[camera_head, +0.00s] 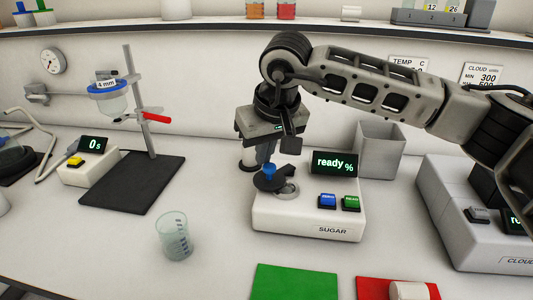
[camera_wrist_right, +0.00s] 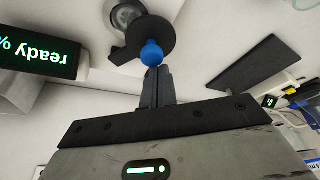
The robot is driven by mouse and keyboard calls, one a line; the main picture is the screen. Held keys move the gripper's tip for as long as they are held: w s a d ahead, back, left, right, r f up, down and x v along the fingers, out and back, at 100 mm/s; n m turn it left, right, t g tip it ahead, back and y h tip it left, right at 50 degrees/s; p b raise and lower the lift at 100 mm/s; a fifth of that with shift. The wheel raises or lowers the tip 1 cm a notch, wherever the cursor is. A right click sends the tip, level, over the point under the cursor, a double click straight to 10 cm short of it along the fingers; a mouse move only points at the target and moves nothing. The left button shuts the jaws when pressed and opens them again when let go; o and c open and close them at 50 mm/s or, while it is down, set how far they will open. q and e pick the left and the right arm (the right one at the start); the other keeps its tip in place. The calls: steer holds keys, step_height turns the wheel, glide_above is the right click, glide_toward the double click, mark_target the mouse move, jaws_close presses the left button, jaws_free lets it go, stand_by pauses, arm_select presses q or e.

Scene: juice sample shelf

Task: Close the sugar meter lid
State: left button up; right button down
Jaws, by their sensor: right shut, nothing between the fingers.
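The white sugar meter (camera_head: 285,222), marked SUGAR, stands on the bench, and its screen (camera_head: 334,162) reads "ready %". Its round dark lid (camera_head: 268,183) with a blue knob (camera_head: 269,170) sits beside the round metal well (camera_head: 287,190), and the well shows uncovered. My right gripper (camera_head: 268,160) is shut and empty, with its fingertips right at the blue knob. In the right wrist view the shut fingers (camera_wrist_right: 157,75) point at the blue knob (camera_wrist_right: 152,53) on the dark lid (camera_wrist_right: 150,38). I cannot tell whether they touch it. My left gripper is not in view.
A glass beaker (camera_head: 174,236) stands left of the meter. A green mat (camera_head: 295,283) and a red mat (camera_head: 372,286) lie in front. A grey bin (camera_head: 380,150) is behind, the cloud meter (camera_head: 465,235) at right, and a stand on a black base (camera_head: 128,183) at left.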

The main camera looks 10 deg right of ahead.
mark_target(277, 182)
steer(key=shift+s+d+f+b, duration=0.15)
steer(key=shift+s+d+b, duration=0.3)
steer(key=shift+s+b, duration=0.4)
steer(key=shift+s+d+b, duration=0.4)
steer(key=shift+b, duration=0.2)
steer(key=shift+s+d, duration=0.1)
